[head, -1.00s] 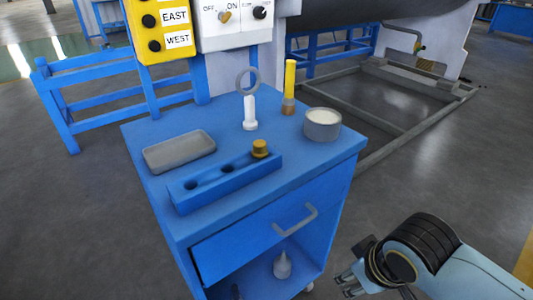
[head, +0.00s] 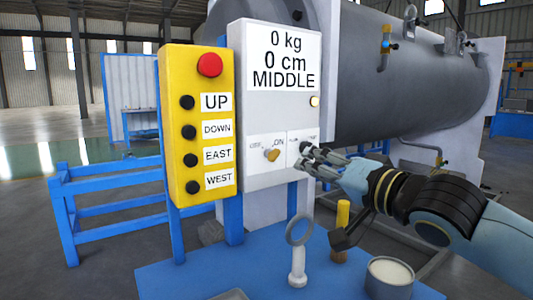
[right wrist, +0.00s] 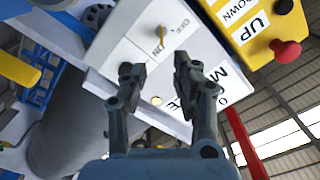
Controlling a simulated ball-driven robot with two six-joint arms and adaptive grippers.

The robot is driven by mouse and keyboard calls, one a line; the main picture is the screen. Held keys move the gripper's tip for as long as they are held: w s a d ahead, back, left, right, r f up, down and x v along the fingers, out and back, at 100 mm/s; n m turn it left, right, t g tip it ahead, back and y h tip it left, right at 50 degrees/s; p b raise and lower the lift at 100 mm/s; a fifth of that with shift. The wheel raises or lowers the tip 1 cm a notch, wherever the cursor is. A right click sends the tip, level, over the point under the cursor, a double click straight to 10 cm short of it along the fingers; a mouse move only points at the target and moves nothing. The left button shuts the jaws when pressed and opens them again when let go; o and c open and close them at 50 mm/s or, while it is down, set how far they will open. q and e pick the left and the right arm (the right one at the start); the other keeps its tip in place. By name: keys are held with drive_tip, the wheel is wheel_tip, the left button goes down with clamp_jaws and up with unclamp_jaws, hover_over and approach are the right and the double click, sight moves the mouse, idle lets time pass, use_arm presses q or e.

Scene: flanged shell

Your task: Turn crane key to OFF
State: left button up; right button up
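The crane key (head: 272,154) is a small brass-coloured key in the white control box (head: 258,112), between the OFF and ON labels. Its exact setting is hard to read. In the right wrist view the key (right wrist: 161,38) shows beyond the fingertips. My right gripper (head: 306,158) is just right of the key, in front of the black knob, which it partly hides. In the right wrist view the fingers (right wrist: 161,76) are apart with nothing between them. My left gripper is out of view.
A yellow button box (head: 208,78) with a red button stands left of the control box. Below is a blue cart top (head: 215,262) with a white ring-topped part (head: 298,250), a yellow-handled tool (head: 341,220) and a round tin (head: 389,275). A large grey cylinder (head: 400,85) stands behind.

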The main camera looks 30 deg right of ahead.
sight(279, 154)
drive_tip(key=w, duration=0.3)
drive_tip(key=w+a+b, duration=0.1)
drive_tip(key=w, duration=0.3)
drive_tip(key=w+b, duration=0.1)
drive_tip(key=w, duration=0.2)
drive_tip(key=shift+w+a+r, duration=0.1)
drive_tip(key=shift+w+a, duration=0.1)
drive_tip(key=shift+w, duration=0.2)
drive_tip(key=shift+c, duration=1.2)
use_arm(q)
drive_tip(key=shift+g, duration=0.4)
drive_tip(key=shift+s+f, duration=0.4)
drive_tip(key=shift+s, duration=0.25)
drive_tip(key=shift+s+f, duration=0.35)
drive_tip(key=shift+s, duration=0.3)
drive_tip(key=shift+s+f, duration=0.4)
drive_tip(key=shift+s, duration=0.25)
use_arm(e)
clamp_jaws()
